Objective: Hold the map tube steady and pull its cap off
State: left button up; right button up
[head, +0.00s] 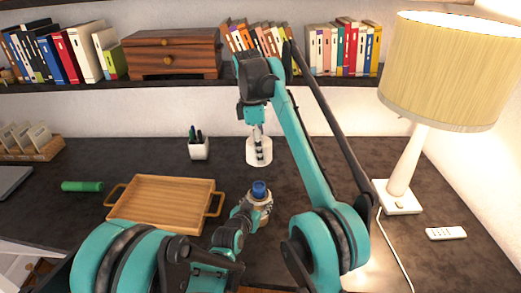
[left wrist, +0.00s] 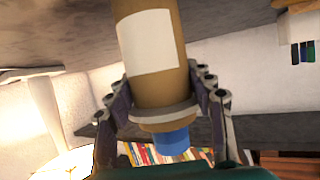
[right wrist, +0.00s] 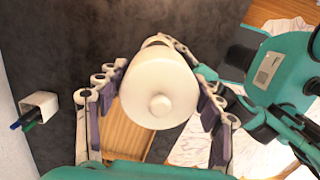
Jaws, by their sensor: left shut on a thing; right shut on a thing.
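The map tube (left wrist: 158,85) is brown with a white label and a blue end (left wrist: 171,143). My left gripper (head: 258,206) is shut around the tube near that end and holds it. In the head view the blue end (head: 259,189) points up. The white cap (right wrist: 160,88) has a round knob and is held between the fingers of my right gripper (head: 258,139). In the head view the cap (head: 259,153) is above the blue end, with dark table showing between them. In the right wrist view the cap hides most of the tube.
A wooden tray (head: 165,199) lies left of the tube, with a green cylinder (head: 82,186) beyond it. A white pen cup (head: 199,149) stands at the back. A lamp (head: 397,196) and a remote (head: 446,233) are at right. A shelf (head: 130,84) with books runs above.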

pick_arm(q)
jog(key=o, duration=1.2)
jog(key=v, duration=1.2)
